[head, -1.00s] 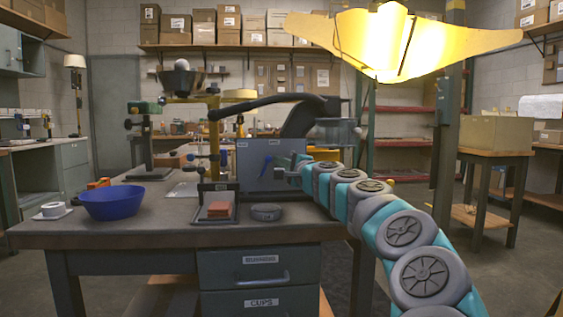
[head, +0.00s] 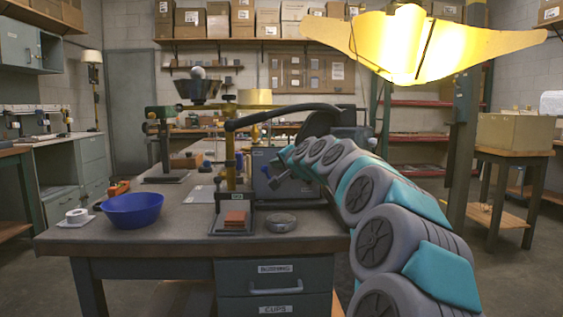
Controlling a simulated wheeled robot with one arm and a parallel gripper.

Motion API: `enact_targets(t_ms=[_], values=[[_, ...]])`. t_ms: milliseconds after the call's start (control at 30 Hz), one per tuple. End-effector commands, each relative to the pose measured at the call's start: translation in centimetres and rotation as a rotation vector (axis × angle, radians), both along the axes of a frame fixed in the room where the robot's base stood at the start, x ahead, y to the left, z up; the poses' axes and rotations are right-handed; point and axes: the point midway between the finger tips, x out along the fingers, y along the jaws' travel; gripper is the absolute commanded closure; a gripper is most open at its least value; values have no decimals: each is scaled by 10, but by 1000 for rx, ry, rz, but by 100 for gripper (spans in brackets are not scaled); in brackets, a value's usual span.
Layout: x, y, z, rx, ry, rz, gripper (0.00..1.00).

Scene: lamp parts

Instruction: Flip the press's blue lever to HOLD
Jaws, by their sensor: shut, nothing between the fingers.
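The press has a dark curved arm (head: 270,113), a brass-coloured post (head: 231,150) and a grey box (head: 258,160) at the middle of the workbench. The small blue lever (head: 265,171) shows on the front of the box, leaning up and to the left. The labels on the box are too small to read. My gripper (head: 276,183) is small in the head view, just right of and below the lever. It is shut and holds nothing. My arm hides the right part of the box. I cannot tell whether the fingers touch the lever.
A blue bowl (head: 132,211) and a white roll (head: 76,215) are at the bench's left. A dark stand with orange-brown blocks (head: 235,219) and a round grey tin (head: 281,222) sit in front of the press. A yellow lamp shade (head: 400,45) hangs above my arm.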

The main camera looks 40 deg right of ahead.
Motion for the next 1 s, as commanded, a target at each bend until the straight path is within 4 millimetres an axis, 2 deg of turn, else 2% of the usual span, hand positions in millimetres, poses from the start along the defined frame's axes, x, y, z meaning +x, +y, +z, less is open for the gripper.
enact_targets(t_ms=[300, 1000], values=[[3, 5, 0, -74, 44, -1, 100], [0, 6, 2, -80, 49, 0, 100]])
